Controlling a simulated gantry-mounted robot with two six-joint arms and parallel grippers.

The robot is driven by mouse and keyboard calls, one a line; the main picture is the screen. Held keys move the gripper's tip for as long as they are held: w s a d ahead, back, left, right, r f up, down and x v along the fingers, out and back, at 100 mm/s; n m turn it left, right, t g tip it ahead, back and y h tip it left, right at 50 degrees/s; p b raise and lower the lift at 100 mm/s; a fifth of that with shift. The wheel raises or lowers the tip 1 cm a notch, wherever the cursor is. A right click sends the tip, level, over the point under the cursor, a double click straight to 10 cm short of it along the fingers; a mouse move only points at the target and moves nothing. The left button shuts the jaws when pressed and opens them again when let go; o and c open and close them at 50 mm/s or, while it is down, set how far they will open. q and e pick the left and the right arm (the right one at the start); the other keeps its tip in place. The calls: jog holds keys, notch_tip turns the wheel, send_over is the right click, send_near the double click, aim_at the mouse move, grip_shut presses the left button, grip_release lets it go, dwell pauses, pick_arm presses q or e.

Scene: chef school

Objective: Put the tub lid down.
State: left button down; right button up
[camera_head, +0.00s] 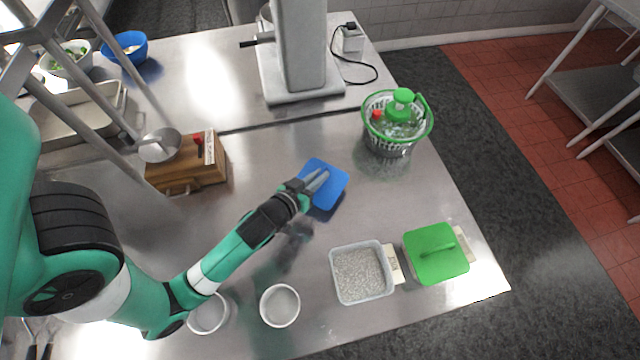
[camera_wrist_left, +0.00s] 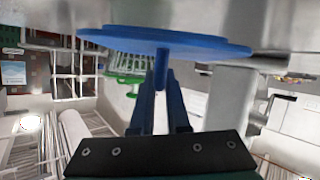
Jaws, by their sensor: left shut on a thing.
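The blue tub lid (camera_head: 328,188) is in the grip of my left gripper (camera_head: 318,182), over the middle of the steel table. In the left wrist view the blue lid (camera_wrist_left: 170,38) spans the top, and my left gripper (camera_wrist_left: 161,85) is shut on its short knob. I cannot tell from the head view whether the lid touches the table. An open square tub (camera_head: 361,272) full of grey grains stands nearer the front edge. A tub with a green lid (camera_head: 435,253) is to its right. My right gripper is not in view.
Two white bowls (camera_head: 280,305) (camera_head: 208,314) stand near the front edge. A green salad spinner (camera_head: 397,118) stands at the back right. A wooden box (camera_head: 187,165) is to the left. The steel table (camera_head: 250,150) is bare around the lid.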

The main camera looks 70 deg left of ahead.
pick_arm(q)
jog(key=shift+w+a+f, duration=0.1)
jog(key=shift+w+f, duration=0.05)
jog(key=shift+f, duration=0.05)
jog(key=shift+w+f+b, duration=0.15)
jog(key=shift+f+b, duration=0.55)
jog(key=shift+f, duration=1.05)
jog(key=shift+f, duration=0.2)
jog(key=c, duration=0.9)
grip_release()
jog(key=shift+r, duration=0.1)
